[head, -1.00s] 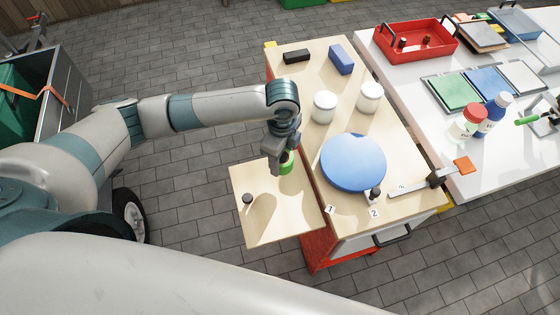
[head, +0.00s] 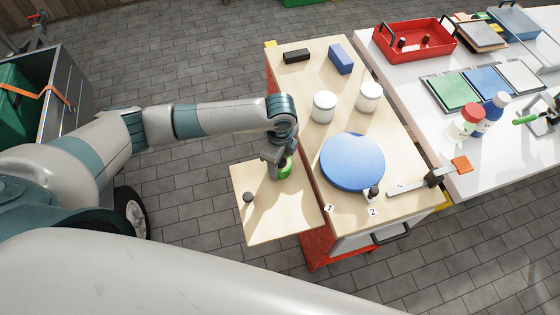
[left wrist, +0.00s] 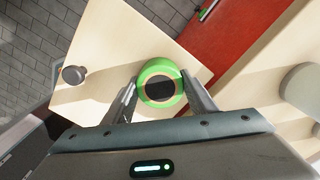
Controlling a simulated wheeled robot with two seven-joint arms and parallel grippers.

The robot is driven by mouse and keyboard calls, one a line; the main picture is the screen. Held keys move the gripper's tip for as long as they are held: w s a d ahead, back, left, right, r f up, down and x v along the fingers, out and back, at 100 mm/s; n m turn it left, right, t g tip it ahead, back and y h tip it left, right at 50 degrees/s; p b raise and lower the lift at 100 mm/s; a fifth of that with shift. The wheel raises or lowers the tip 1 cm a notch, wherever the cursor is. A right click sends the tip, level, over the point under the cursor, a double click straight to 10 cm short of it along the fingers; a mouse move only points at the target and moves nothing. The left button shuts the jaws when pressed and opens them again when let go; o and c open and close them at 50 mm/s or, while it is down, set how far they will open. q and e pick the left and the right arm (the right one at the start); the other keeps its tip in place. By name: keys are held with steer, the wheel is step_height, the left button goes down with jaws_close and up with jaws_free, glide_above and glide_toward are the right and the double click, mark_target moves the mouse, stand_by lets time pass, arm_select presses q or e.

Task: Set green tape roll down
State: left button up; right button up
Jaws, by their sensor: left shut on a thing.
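The green tape roll (head: 286,172) is at the upper right part of the small wooden side board (head: 262,222). In the left wrist view the roll (left wrist: 148,71) shows as a green ring with a brown core and a dark centre, between the two fingers. My left gripper (head: 279,168) points down and is shut on the roll; it also shows in the left wrist view (left wrist: 162,84). The roll is at or very near the board's surface; I cannot tell whether it touches. My right gripper is not in view.
A small dark knob (head: 248,197) stands on the side board, left of the roll. The workbench (head: 305,85) beside it holds a blue disc (head: 352,162), two white jars, a black block and a blue block. The front of the side board is clear.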

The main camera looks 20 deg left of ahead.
arm_select(q)
steer(key=shift+f, duration=0.15)
steer(key=o, duration=1.1)
steer(key=shift+r, duration=0.65)
step_height(320, 180, up, 9)
steer(key=shift+r+b, duration=0.2)
steer(key=shift+b, duration=0.95)
steer(key=shift+r, duration=0.8)
